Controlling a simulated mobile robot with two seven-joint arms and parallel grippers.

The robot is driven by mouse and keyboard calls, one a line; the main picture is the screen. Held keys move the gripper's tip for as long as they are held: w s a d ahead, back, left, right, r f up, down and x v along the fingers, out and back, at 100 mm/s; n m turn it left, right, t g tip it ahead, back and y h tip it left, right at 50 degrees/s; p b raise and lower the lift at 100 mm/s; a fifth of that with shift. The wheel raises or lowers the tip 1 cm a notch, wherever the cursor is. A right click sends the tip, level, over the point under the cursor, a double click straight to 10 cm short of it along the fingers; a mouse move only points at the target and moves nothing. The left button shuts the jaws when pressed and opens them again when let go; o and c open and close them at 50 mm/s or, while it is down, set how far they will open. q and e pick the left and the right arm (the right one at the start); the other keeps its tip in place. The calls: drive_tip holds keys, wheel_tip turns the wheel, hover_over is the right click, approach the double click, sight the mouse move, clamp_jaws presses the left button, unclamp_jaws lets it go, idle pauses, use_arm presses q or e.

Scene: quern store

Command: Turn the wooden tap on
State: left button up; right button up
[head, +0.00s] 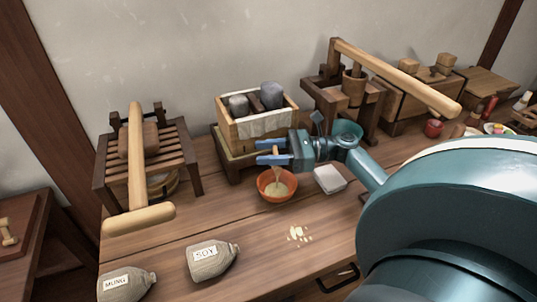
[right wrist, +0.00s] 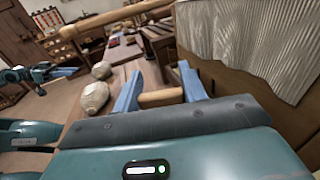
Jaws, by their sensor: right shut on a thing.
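The wooden tap (right wrist: 160,97) is a pale round peg in the right wrist view, lying between the blue fingers. My right gripper (head: 273,152) is shut on it at the front of the wooden box press (head: 227,128). In the head view the fingers hide most of the tap.
A white block (head: 330,180) lies right of the bowl, with crumbs (head: 299,233) in front. Sacks marked SOY (head: 212,262) and MUNG (head: 126,285) lie at the front left. Lever presses with long beams (head: 135,160) (head: 395,75) stand on both sides.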

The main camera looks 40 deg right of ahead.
drive_tip(key=shift+s+a+n+g+y+b, duration=0.15)
drive_tip(key=shift+n+g+y+b, duration=0.25)
drive_tip(key=shift+n+g+y, duration=0.75)
drive_tip(key=shift+g+h, duration=0.35)
drive_tip(key=o, duration=1)
drive_tip(key=b+v, duration=0.1)
drive_tip(key=v, duration=1.2)
drive_tip(key=shift+c, duration=0.2)
